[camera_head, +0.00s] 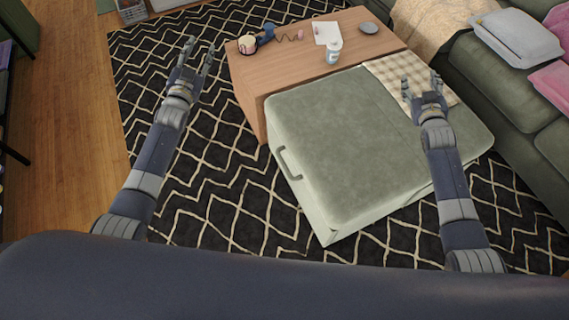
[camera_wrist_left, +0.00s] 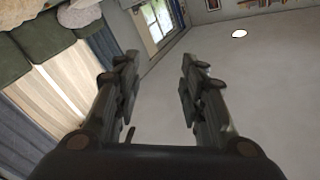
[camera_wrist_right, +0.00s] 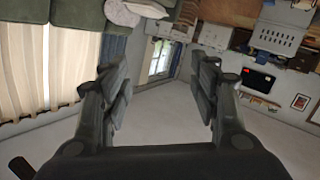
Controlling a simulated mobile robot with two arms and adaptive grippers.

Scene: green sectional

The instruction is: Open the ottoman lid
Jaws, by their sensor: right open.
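The ottoman (camera_head: 345,150) is a grey-green padded box on the rug in the head view. Its lid is down, with a seam across the top and a handle (camera_head: 288,163) on its left side. My left gripper (camera_head: 199,56) is open and empty, raised left of the ottoman and apart from the handle. My right gripper (camera_head: 421,85) is open and appears over the ottoman's far right part; I see no contact. The left wrist view shows the left fingers (camera_wrist_left: 160,75) spread with nothing between them. The right wrist view shows the right fingers (camera_wrist_right: 163,80) spread and empty.
A wooden coffee table (camera_head: 300,65) adjoins the ottoman's far side, with a bottle (camera_head: 333,54) and several small things on it. A checkered cloth (camera_head: 398,75) lies at the ottoman's far edge. A green sofa (camera_head: 500,80) stands at right. The patterned rug (camera_head: 215,190) is clear at left.

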